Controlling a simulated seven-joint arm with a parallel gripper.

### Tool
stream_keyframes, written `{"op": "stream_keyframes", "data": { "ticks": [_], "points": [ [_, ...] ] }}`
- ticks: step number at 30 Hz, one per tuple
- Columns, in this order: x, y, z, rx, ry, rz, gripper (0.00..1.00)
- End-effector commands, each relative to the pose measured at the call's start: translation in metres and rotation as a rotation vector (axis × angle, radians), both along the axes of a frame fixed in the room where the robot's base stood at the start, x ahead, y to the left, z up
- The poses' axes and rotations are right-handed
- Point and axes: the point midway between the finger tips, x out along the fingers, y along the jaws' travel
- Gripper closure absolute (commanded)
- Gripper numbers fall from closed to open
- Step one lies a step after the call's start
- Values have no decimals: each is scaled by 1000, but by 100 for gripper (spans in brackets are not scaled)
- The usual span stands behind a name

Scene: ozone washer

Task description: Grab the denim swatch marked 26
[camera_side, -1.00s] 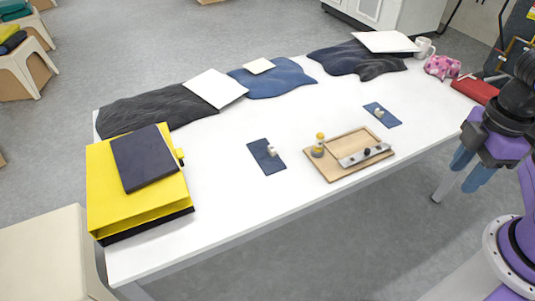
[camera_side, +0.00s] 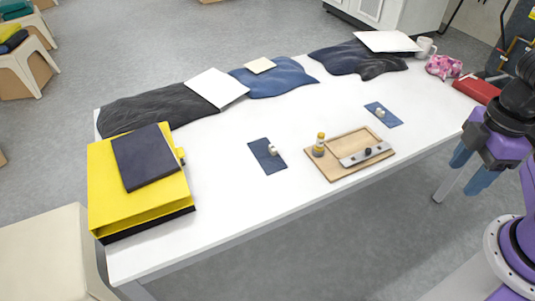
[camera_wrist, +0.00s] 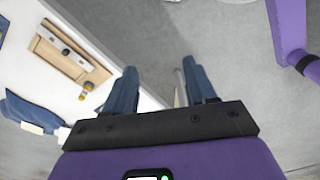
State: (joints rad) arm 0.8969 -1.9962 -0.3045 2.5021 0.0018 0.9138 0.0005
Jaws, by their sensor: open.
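Two small dark blue denim swatches lie flat on the white table. One swatch (camera_side: 267,156) is left of the wooden tray, and the other swatch (camera_side: 383,114) is right of it, nearer my arm. Each has a small whitish object on it. No number can be read on either, so I cannot tell which is marked 26. My gripper (camera_side: 474,169) is open and empty, past the table's right front edge. In the wrist view its blue fingers (camera_wrist: 162,92) are apart, with floor between them.
A wooden tray (camera_side: 337,177) holds a small yellow-labelled bottle (camera_side: 319,146) and a metal bar. Dark cloths, white cards, a mug (camera_side: 425,47) and a red case (camera_side: 476,89) line the back.

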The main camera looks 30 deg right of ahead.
Motion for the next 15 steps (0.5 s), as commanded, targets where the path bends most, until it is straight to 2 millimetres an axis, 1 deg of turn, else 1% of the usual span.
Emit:
{"op": "stream_keyframes", "data": {
  "ticks": [5,8,11,14,15],
  "points": [
    [0,0,0,-1,0,1,44],
    [6,2,-2,-26,-9,17,44],
    [23,7,-6,-90,-34,67,44],
    [49,17,-14,-189,-72,146,44],
    [61,21,-17,-234,-90,183,44]
  ]
}}
